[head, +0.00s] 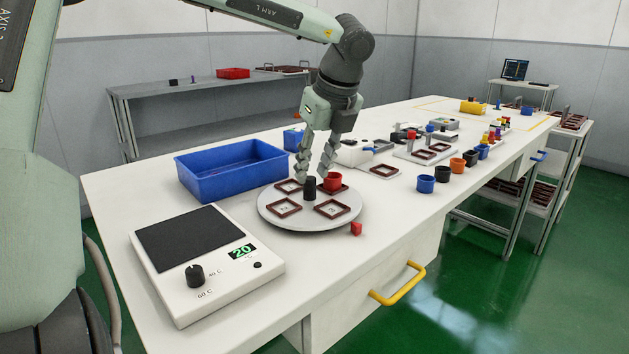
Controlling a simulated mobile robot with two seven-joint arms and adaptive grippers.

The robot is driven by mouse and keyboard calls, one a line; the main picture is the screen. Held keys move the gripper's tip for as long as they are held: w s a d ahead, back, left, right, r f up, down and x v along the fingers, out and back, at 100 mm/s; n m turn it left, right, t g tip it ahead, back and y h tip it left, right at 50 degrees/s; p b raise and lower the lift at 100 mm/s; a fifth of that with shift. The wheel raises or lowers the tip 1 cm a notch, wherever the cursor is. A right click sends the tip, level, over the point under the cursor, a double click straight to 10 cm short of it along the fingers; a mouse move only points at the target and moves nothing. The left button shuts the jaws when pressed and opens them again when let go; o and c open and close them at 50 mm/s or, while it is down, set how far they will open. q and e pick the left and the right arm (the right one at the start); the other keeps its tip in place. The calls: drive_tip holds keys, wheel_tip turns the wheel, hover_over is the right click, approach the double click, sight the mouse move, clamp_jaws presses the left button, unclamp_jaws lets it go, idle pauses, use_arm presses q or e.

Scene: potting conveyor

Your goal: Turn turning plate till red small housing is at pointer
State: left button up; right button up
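The turning plate (272,214) is a round grey disc on the white table, with several brown square frames on it and a black upright knob (310,190) at its centre. The red small housing (333,182) stands on the frame at the plate's back right. A small red wedge, which looks like the pointer (356,229), sits at the plate's front right edge, apart from the housing. My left gripper (313,177) points down over the plate, its fingers spread to either side of the knob's top. Contact with the knob cannot be told. My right gripper is not in view.
A blue bin (232,176) stands behind left of the plate. A white heater-like box with a dial (205,262) is at the front left. Several coloured cups, including an orange one (457,165), line the right edge. A yellow drawer handle (398,285) juts out in front.

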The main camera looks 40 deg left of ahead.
sight(311, 178)
use_arm(q)
drive_tip(key=shift+x, duration=2.1)
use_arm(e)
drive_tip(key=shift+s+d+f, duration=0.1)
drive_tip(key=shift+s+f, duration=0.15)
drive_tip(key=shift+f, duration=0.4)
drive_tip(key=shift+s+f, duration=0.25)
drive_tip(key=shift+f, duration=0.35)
use_arm(q)
clamp_jaws()
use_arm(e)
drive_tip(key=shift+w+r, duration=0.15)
